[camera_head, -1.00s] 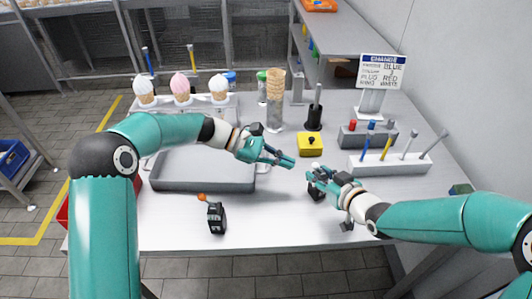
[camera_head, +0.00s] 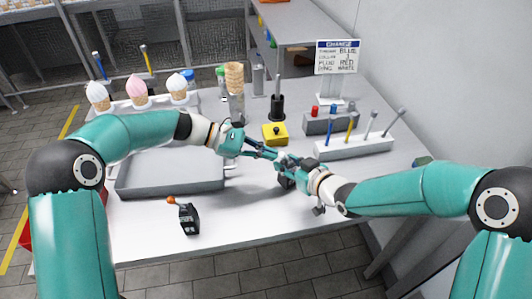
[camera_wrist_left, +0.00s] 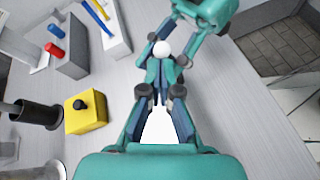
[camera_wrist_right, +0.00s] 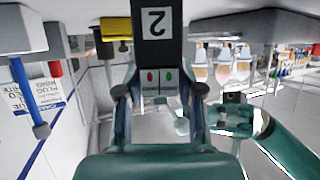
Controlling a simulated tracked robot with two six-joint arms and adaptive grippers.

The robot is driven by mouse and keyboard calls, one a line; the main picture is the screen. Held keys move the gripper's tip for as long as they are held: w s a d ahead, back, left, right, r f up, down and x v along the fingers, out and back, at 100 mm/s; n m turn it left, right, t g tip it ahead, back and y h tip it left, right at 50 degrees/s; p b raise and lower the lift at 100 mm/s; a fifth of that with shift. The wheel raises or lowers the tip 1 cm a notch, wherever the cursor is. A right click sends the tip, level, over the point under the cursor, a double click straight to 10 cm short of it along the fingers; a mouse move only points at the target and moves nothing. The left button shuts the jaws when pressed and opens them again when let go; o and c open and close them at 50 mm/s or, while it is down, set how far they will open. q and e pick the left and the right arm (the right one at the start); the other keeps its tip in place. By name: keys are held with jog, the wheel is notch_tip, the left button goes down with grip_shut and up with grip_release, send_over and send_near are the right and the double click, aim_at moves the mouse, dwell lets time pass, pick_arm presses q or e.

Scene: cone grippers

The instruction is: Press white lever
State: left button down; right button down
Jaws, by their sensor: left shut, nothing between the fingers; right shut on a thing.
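A small black lever box (camera_head: 286,183) stands on the table between my grippers, largely hidden by the right one. Its white round knob (camera_wrist_left: 162,48) shows in the left wrist view, just beyond my left fingertips; I cannot tell whether they touch it. My left gripper (camera_head: 271,153) is shut and empty, reaching in from the left. My right gripper (camera_head: 284,166) is shut on the black lever box, which shows its "2" label and red and green lights in the right wrist view (camera_wrist_right: 155,85). A second black lever box (camera_head: 188,217) with an orange knob stands at the front left.
A grey tray (camera_head: 170,188) lies under my left forearm. A yellow box with a black button (camera_head: 275,134), a cone stack (camera_head: 235,90), a black holder (camera_head: 277,106) and a white rack with rods (camera_head: 354,146) stand behind. The front middle table is clear.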

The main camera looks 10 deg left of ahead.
pick_arm(q)
jog(key=shift+w+d+r+g+y, duration=0.2)
jog(key=shift+r+g+y, duration=0.1)
jog(key=shift+y, duration=0.3)
jog(key=w+d+y, duration=0.1)
jog(key=w+d+r+n+g+y, duration=0.1)
jog(key=w+d+r+y, duration=0.1)
jog(key=shift+d+n+g, duration=0.35)
jog(key=shift+n+g, duration=0.05)
dwell(0.6)
jog(key=shift+r, duration=0.75)
